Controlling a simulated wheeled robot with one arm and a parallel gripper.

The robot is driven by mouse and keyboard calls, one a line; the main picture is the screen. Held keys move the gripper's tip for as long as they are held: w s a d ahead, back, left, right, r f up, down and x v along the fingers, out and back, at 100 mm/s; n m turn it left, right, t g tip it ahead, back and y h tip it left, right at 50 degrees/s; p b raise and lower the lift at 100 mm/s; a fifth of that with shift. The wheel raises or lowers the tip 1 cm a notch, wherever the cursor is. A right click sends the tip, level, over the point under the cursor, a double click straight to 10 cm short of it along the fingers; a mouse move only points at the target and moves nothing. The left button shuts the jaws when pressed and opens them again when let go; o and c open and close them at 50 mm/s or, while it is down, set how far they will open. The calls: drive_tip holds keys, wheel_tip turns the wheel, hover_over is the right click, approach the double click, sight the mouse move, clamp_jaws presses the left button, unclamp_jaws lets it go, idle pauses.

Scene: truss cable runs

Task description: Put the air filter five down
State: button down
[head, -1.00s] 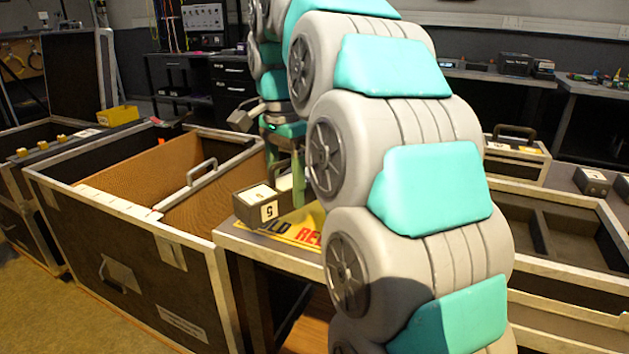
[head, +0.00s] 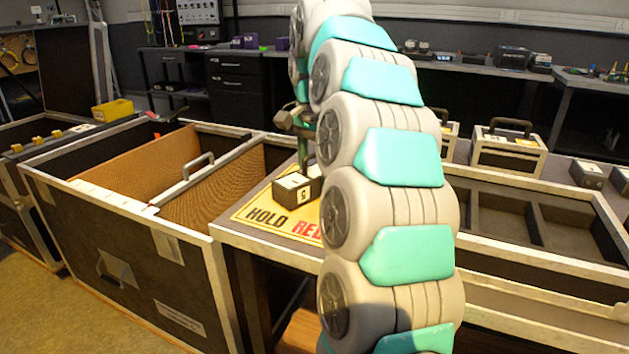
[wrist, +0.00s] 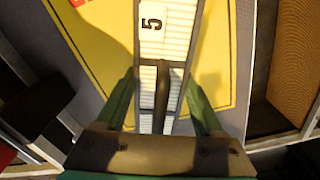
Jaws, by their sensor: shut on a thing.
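Air filter five (head: 297,192) is a small dark box with a white pleated top and a "5" label. My gripper (wrist: 160,80) is shut on its handle, and in the head view my gripper (head: 303,165) reaches down to it from above. The filter is upright over the yellow mat (head: 262,212) marked "HOLD RED", on the table beside the big case. I cannot tell whether its underside touches the mat. In the wrist view the white top of the filter (wrist: 165,40) runs between the green fingers. My arm hides the mat's right part.
A large open case (head: 110,262) with an orange-brown lining stands left of the table. A yellow box (head: 113,110) sits farther back. Right of my arm are a tray with empty compartments (head: 500,215), a handled case (head: 508,150) and small dark boxes (head: 587,175).

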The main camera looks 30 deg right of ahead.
drive_tip(key=shift+f, duration=0.2)
drive_tip(key=shift+f, duration=0.15)
unclamp_jaws()
